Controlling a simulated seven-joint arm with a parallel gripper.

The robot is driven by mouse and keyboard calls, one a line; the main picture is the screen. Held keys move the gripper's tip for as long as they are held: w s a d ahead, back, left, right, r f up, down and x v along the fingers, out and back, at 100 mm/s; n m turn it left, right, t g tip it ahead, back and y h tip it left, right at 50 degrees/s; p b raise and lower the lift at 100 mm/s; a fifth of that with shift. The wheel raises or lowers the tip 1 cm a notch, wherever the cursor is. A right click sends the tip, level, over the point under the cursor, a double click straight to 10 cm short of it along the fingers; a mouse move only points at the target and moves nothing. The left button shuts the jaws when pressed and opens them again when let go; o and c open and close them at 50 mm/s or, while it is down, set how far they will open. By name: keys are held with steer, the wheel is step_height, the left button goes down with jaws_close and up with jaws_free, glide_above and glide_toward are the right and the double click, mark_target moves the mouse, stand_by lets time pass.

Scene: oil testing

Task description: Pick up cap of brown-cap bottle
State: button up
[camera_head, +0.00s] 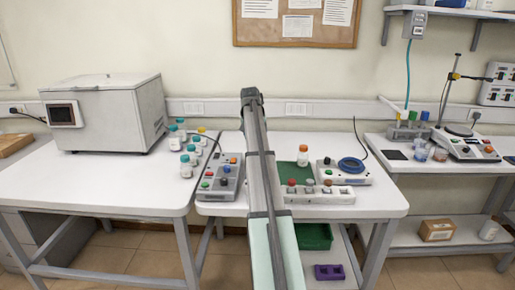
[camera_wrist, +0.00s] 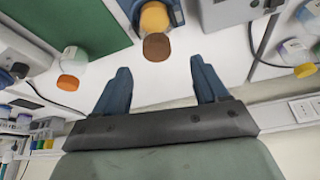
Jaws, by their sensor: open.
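In the wrist view, a brown cap (camera_wrist: 157,46) shows as a round disc at top centre. Above it in the picture is an amber part (camera_wrist: 154,17), seemingly its bottle, inside a blue holder. My gripper (camera_wrist: 160,66) is open and empty, with its two blue fingers spread. The brown cap lies just beyond the fingertips, between their lines in the picture, and nothing touches it visibly. In the head view my arm covers the middle of the table, and I cannot make out the gripper or the brown-cap bottle there.
In the head view, an orange-capped bottle (camera_head: 303,155) stands by a green mat (camera_head: 285,172).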

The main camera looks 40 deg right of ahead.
steer(key=shift+x, duration=2.75)
steer(key=shift+s+d, duration=0.1)
steer(key=shift+d, duration=0.05)
steer(key=shift+c, duration=0.2)
steer(key=c, duration=1.1)
